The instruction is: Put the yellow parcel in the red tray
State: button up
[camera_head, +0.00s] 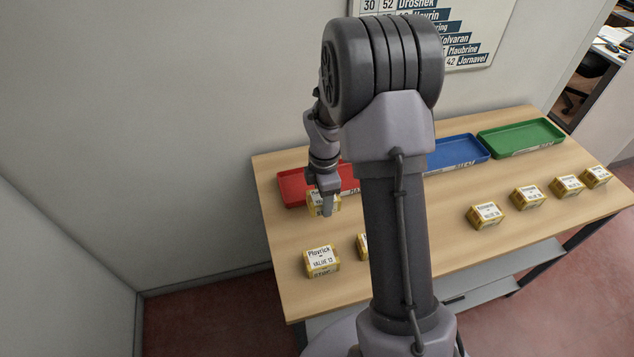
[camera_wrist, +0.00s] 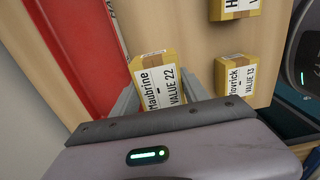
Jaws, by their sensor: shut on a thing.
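My gripper (camera_head: 327,203) is shut on a yellow parcel (camera_head: 316,208) with a white label. In the wrist view the held parcel (camera_wrist: 154,63) reads "Maubrine" and "VALUE 22" and sits tilted between the two fingers (camera_wrist: 160,95). The red tray (camera_head: 292,184) is at the back left of the counter, partly hidden by my arm. In the head view the parcel overlaps the tray's front edge. In the wrist view the red tray (camera_wrist: 85,45) lies just left of the parcel. I cannot tell the parcel's height above the counter.
Other similar yellow parcels stand on the counter: one reading "Plovrick" (camera_head: 321,261) at front left, one partly behind my arm (camera_head: 362,246), and several at right (camera_head: 486,215). A blue tray (camera_head: 460,152) and a green tray (camera_head: 521,138) stand along the back. A wall rises behind.

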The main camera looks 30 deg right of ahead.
jog(key=b, duration=0.1)
send_over(301, 189)
jog(key=shift+s+f, duration=0.2)
jog(key=shift+f, duration=0.4)
jog(key=f+b, duration=0.1)
jog(key=f, duration=0.2)
jog(key=shift+w+f+b, duration=0.25)
jog(key=shift+w+b, duration=0.1)
jog(key=shift+f, duration=0.15)
jog(key=o, duration=1.5)
